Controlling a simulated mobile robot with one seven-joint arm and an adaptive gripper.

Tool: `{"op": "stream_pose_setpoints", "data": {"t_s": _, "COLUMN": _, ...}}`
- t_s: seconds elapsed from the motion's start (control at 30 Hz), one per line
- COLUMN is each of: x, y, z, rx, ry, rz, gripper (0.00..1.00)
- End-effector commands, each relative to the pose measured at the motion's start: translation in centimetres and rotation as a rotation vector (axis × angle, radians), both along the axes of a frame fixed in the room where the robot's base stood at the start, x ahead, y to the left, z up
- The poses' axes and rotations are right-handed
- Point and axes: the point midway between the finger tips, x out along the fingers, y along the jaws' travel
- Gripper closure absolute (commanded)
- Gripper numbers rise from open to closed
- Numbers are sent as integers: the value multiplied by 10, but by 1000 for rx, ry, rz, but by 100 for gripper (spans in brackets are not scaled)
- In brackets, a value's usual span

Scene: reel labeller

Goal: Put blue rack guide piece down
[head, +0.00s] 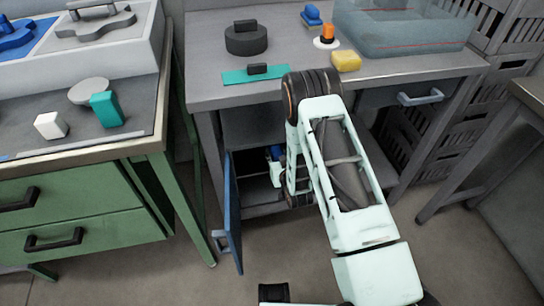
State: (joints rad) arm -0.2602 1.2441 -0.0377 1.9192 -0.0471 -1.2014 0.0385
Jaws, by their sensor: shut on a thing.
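A small blue piece (276,152), which I take to be the blue rack guide piece, shows only partly at the mouth of the open cabinet under the grey table. My gripper (276,167) is at the same spot, low in front of the dark cabinet opening, and is mostly hidden by my own arm. It is shut on the blue piece. The fingertips are too small and dark to make out. I cannot tell whether the piece touches the cabinet floor.
The blue cabinet door (233,215) stands open left of my gripper. The grey tabletop (205,75) above carries a dark round part (247,40), a teal strip (235,77), a yellow sponge (346,61) and a translucent bin (400,30). A green workbench (90,225) stands left.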

Motion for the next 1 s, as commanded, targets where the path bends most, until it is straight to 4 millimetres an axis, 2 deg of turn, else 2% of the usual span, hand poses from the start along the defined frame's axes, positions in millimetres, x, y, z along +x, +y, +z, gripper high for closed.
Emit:
{"op": "stream_pose_setpoints", "data": {"t_s": 0.03, "x": 14, "y": 4, "z": 0, "rx": 1, "ry": -7, "rz": 0, "gripper": 100}}
{"op": "stream_pose_setpoints", "data": {"t_s": 0.1, "x": 29, "y": 9, "z": 1, "rx": 0, "ry": -8, "rz": 1, "gripper": 100}}
{"op": "stream_pose_setpoints", "data": {"t_s": 0.23, "x": 53, "y": 15, "z": 0, "rx": 0, "ry": -6, "rz": 1, "gripper": 100}}
{"op": "stream_pose_setpoints", "data": {"t_s": 0.33, "x": 51, "y": 14, "z": -20, "rx": -1, "ry": 2, "rz": 0, "gripper": 100}}
{"op": "stream_pose_setpoints", "data": {"t_s": 0.63, "x": 52, "y": 15, "z": -40, "rx": -1, "ry": -1, "rz": 0, "gripper": 100}}
{"op": "stream_pose_setpoints", "data": {"t_s": 0.8, "x": 51, "y": 15, "z": -68, "rx": -1, "ry": 0, "rz": 1, "gripper": 100}}
{"op": "stream_pose_setpoints", "data": {"t_s": 1.0, "x": 56, "y": 16, "z": -69, "rx": 0, "ry": -3, "rz": 1, "gripper": 100}}
